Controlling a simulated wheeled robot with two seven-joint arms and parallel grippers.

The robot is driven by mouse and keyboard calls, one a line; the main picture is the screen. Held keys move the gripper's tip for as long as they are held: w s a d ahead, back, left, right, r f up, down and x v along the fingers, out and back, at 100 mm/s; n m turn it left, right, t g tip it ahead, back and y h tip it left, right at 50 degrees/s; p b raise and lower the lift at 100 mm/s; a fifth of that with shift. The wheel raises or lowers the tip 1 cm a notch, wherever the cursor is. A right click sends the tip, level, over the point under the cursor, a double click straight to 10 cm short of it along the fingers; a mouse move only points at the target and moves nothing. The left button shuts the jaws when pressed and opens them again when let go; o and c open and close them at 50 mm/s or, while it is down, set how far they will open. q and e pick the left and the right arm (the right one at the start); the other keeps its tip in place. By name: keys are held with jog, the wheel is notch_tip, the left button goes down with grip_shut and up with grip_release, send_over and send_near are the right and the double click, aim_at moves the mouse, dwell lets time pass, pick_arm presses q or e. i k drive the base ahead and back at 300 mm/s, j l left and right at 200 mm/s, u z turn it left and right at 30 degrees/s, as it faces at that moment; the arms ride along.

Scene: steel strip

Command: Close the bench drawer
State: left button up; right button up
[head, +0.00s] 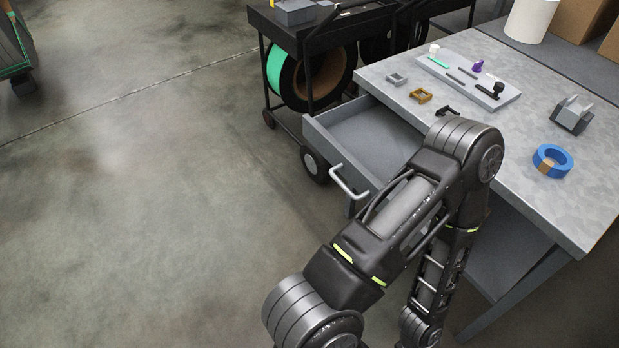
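The bench drawer (323,143) is grey and stands pulled out from under the left side of the steel-topped bench (540,205). Its interior appears empty where I can see it. A pale bar handle (348,184) is on its front panel. One of my arms rises from the bottom of the head view and bends over the bench edge, hiding the right part of the drawer. Neither of my grippers shows, so their states and any contact with the drawer are hidden.
A black cart (288,37) with spools stands just behind the drawer. On the bench top are a grey tray (450,75) of small tools, blue tape (552,160), a grey dispenser (572,113) and small brackets (420,96).

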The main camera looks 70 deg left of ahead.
aim_at(364, 141)
jog(key=u, duration=1.9)
